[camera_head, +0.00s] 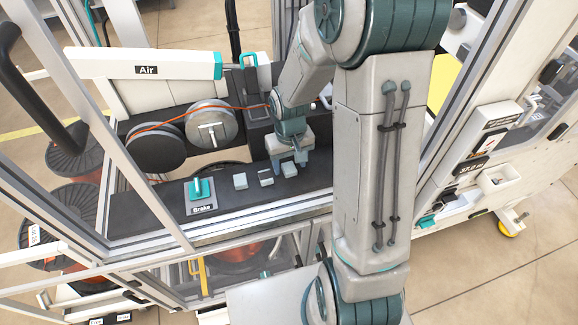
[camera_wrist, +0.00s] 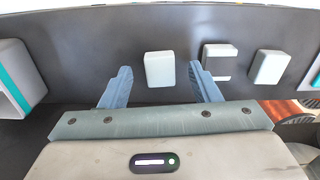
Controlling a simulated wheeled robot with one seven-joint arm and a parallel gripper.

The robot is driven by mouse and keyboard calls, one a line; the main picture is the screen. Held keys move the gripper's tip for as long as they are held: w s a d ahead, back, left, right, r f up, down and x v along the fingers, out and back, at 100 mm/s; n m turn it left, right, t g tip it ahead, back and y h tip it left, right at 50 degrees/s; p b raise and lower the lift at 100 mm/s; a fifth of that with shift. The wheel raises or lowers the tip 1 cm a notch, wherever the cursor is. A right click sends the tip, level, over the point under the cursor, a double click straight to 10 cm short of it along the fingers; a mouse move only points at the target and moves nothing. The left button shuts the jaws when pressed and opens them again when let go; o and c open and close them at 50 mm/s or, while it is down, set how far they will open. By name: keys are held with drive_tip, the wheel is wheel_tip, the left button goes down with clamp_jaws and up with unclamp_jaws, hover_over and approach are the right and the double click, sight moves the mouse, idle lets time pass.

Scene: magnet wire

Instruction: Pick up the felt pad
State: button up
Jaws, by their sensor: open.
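Three small pale pads lie in a row on the dark shelf. The right one (camera_head: 290,170) shows plain and light in the head view. The middle one (camera_head: 265,177) has a dark band, and the left one (camera_head: 240,181) is plain. I cannot tell by looks which is felt. My gripper (camera_head: 289,161) is open and points down over the right pad. In the wrist view this plain pad (camera_wrist: 160,69) appears between the two blue fingers of my gripper (camera_wrist: 160,72), apart from both. The banded pad (camera_wrist: 216,61) and the other plain pad (camera_wrist: 268,66) lie to the right.
A Brake switch (camera_head: 202,194) with a teal lever stands left of the pads. Wire spools (camera_head: 211,124) stand behind, with an orange wire running right. Frame posts (camera_head: 478,105) enclose the shelf. A white and teal block (camera_wrist: 14,78) stands at the wrist view's left.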

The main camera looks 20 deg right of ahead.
drive_tip(key=shift+f, duration=0.75)
drive_tip(key=c, duration=1)
drive_tip(key=shift+r, duration=0.15)
drive_tip(key=shift+c, duration=0.2)
